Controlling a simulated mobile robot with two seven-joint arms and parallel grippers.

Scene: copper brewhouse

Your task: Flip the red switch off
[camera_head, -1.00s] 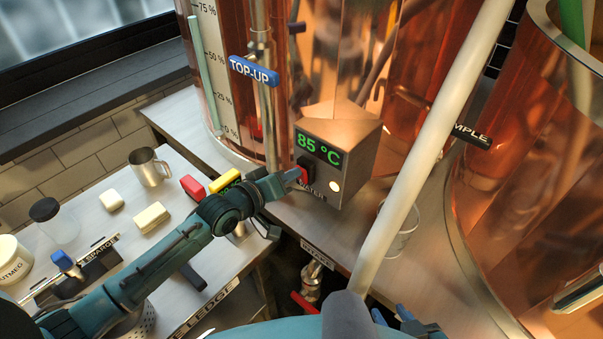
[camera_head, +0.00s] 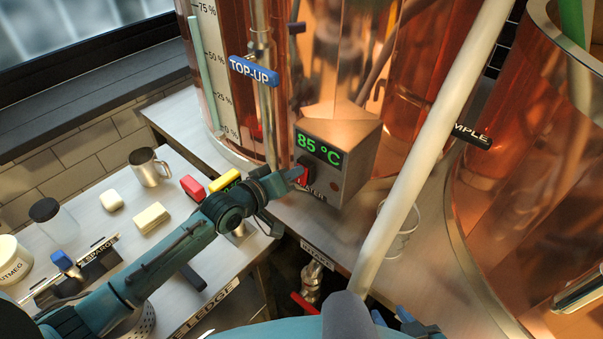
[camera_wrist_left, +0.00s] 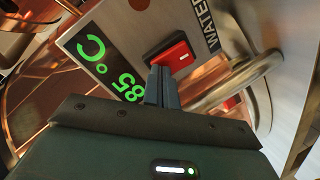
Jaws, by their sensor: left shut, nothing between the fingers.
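The red switch (camera_head: 303,176) is on the front of the copper-sided control box (camera_head: 348,150), beside the green 85 °C display. It shows large in the left wrist view (camera_wrist_left: 172,58), a red rocker in a black frame. My left gripper (camera_head: 292,178) is shut and empty, its tips at the switch. In the left wrist view the shut fingers (camera_wrist_left: 161,86) reach the rocker's lower edge and partly hide it; exact contact is unclear. The round lamp (camera_head: 335,186) on the box is dark. My right gripper cannot be made out clearly at the bottom edge.
A pale pipe (camera_head: 425,150) slants down right of the box, past a clear glass (camera_head: 398,240). Red (camera_head: 193,188) and yellow (camera_head: 226,181) blocks, and a metal mug (camera_head: 149,167), are near my left forearm. Copper vessels stand behind and right.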

